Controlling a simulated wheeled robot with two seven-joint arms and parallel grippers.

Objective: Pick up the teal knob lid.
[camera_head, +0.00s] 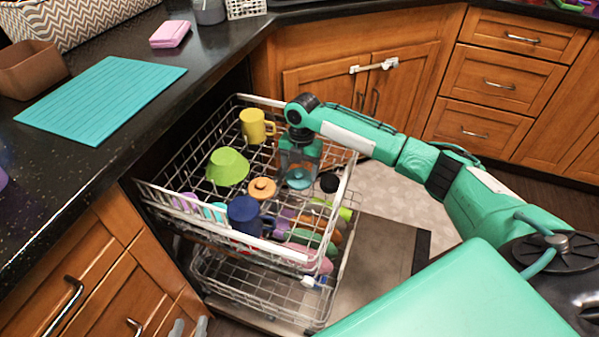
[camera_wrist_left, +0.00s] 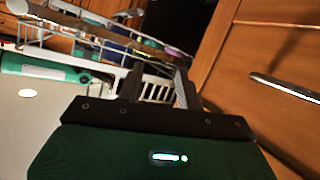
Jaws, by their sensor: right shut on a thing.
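The teal knob lid (camera_head: 298,180) is in the upper rack of the pulled-out dishwasher, near its right side. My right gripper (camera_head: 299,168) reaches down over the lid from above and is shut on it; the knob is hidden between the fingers. My left gripper (camera_head: 188,327) shows only its fingertips at the bottom edge of the head view, far from the lid. In the left wrist view its fingers (camera_wrist_left: 158,88) stand apart with nothing held between them.
The upper rack (camera_head: 165,208) also holds a yellow mug (camera_head: 255,126), a green bowl (camera_head: 228,167), an orange lid (camera_head: 262,189), a black lid (camera_head: 329,182) and a dark blue mug (camera_head: 245,214). A turquoise mat (camera_head: 100,98) lies on the black counter.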

